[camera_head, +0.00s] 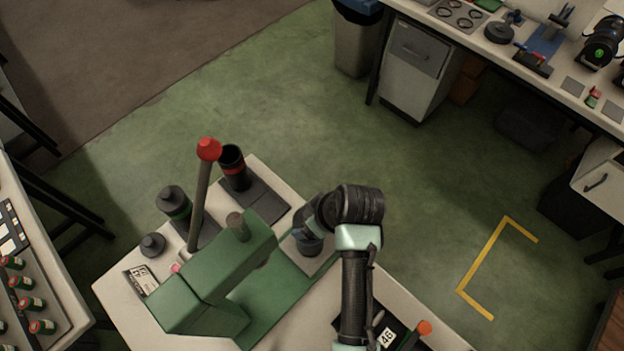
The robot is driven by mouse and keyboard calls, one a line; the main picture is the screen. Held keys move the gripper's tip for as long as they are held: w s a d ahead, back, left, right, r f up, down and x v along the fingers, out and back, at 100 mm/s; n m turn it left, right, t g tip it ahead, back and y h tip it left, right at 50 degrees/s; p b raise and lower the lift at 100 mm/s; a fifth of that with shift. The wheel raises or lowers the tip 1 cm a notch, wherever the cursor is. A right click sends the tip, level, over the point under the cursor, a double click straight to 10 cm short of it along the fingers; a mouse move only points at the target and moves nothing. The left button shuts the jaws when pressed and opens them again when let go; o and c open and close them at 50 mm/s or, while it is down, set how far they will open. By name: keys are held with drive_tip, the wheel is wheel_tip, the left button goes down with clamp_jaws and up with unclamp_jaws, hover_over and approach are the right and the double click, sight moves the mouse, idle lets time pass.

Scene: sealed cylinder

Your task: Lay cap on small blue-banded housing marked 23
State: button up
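A small dark round cap-like piece (153,245) lies at the left end of the pale bench. Next to it stands a dark cylinder with a green band (174,203). Behind them an open black cylinder with a red band (234,168) stands upright on a dark plate. I cannot make out a blue-banded housing or a mark 23. My arm reaches over the right part of the bench, its wrist bent down near a green press. My gripper's fingers are hidden, so I cannot tell what they hold.
The green press (215,277) with a red-knobbed lever (208,150) stands tall left of my arm. A card with digits (140,279) lies at the left edge. A label 46 (387,338) and an orange-tipped item (424,328) lie front right.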

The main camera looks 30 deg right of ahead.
sight(307, 212)
idle(0.4)
drive_tip(key=o, duration=1.2)
drive_tip(key=shift+c, duration=0.2)
drive_tip(key=shift+r, duration=0.1)
drive_tip(key=shift+r+p, duration=2.45)
drive_tip(key=shift+p, duration=0.1)
